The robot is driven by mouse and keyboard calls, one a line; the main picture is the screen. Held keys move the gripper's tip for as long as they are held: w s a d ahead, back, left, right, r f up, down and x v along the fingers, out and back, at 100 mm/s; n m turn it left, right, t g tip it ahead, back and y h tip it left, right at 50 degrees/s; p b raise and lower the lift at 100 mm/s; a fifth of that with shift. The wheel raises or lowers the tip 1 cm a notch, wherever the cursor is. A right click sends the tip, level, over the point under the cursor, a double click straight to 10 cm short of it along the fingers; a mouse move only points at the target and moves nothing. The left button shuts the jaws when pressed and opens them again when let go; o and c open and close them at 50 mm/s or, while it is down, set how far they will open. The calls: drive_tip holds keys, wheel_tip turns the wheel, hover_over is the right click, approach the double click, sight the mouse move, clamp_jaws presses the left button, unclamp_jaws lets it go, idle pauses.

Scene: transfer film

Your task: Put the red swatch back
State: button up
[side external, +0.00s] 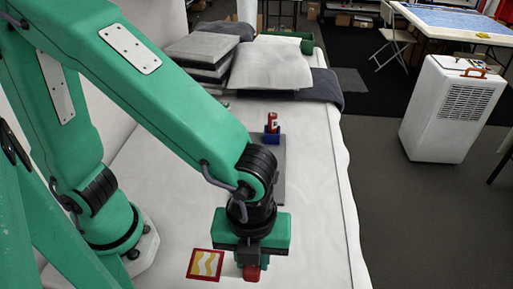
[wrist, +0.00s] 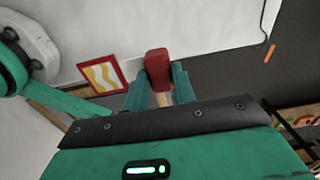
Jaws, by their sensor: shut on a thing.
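My gripper (side external: 252,262) is low over the front of the white surface, pointing down. It is shut on a red block (side external: 252,273), which shows below the fingers. In the wrist view the red block (wrist: 157,63) sits between the green fingertips (wrist: 158,85), with a pale tan part below it. A flat square with a red border and yellow and white waves (side external: 206,264) lies on the surface just left of my gripper. It also shows in the wrist view (wrist: 102,75), apart from the block. Whether the block touches the surface is unclear.
A red item (side external: 272,119) stands in a blue holder (side external: 271,137) on a grey strip (side external: 281,165) behind my gripper. Folded grey cloths and a white cushion (side external: 268,66) lie at the far end. The white surface (side external: 325,215) is clear to the right.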

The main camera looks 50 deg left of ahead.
drive_tip(key=w+a+f, duration=0.1)
drive_tip(key=w+f, duration=0.1)
drive_tip(key=w, duration=0.1)
drive_tip(key=w+a+f, duration=0.1)
drive_tip(key=w+f, duration=0.1)
drive_tip(key=w, duration=0.2)
drive_tip(key=w+a+f, duration=0.1)
drive_tip(key=w+f, duration=0.1)
drive_tip(key=w, duration=0.1)
drive_tip(key=shift+w+a+f, duration=0.3)
drive_tip(key=shift+a+f, duration=0.1)
drive_tip(key=shift+f, duration=2)
drive_tip(key=shift+f, duration=0.1)
drive_tip(key=o, duration=0.9)
drive_tip(key=shift+o, duration=0.2)
wheel_tip(320, 180, up, 12)
drive_tip(key=shift+a+r, duration=0.1)
drive_tip(key=shift+r, duration=0.1)
